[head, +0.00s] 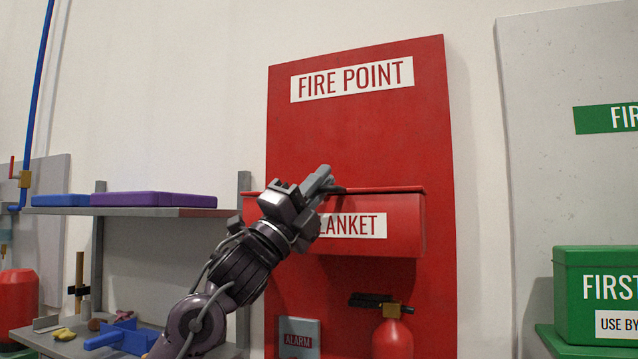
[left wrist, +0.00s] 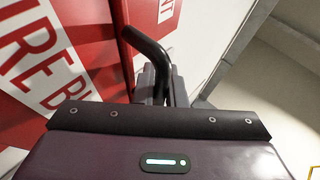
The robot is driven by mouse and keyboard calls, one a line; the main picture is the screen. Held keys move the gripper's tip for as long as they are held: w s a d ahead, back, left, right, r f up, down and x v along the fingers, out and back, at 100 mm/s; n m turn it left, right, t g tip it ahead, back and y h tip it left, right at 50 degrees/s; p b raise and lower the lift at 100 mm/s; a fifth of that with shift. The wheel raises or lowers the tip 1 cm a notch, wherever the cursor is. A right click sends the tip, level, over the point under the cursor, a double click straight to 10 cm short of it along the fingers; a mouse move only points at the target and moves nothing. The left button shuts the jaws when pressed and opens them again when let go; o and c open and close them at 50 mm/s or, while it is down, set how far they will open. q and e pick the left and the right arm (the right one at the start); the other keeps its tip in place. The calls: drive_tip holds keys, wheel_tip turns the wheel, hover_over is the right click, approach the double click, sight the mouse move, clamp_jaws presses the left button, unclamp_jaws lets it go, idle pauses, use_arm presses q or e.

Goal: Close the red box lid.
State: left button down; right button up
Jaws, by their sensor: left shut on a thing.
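The red box (head: 412,225) with a white BLANKET label is mounted on the red FIRE POINT board. Its thin red lid (head: 390,190) lies roughly level along the box top; I cannot tell whether it is fully down. My left gripper (head: 326,180) is at the lid's front edge, left of the middle, and covers part of the label. In the left wrist view, its grey fingers (left wrist: 160,84) are shut on a bent black handle (left wrist: 148,44) beside the red surface. My right gripper is not in view.
A red fire extinguisher (head: 392,338) and a grey ALARM box (head: 299,337) are below the box. A shelf (head: 150,212) with blue and purple slabs is at the left. A green first aid box (head: 590,270) is at the right. The board above the lid is clear.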

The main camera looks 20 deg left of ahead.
use_arm(q)
drive_tip(key=shift+s+r, duration=0.1)
drive_tip(key=shift+s, duration=0.1)
drive_tip(key=c, duration=1.8)
unclamp_jaws()
drive_tip(key=shift+o, duration=0.2)
drive_tip(key=shift+s+r, duration=0.1)
drive_tip(key=shift+s, duration=0.1)
drive_tip(key=shift+s+a+f, duration=0.1)
drive_tip(key=shift+f, duration=0.4)
drive_tip(key=b+v, duration=0.2)
drive_tip(key=v, duration=0.5)
drive_tip(key=shift+b, duration=0.4)
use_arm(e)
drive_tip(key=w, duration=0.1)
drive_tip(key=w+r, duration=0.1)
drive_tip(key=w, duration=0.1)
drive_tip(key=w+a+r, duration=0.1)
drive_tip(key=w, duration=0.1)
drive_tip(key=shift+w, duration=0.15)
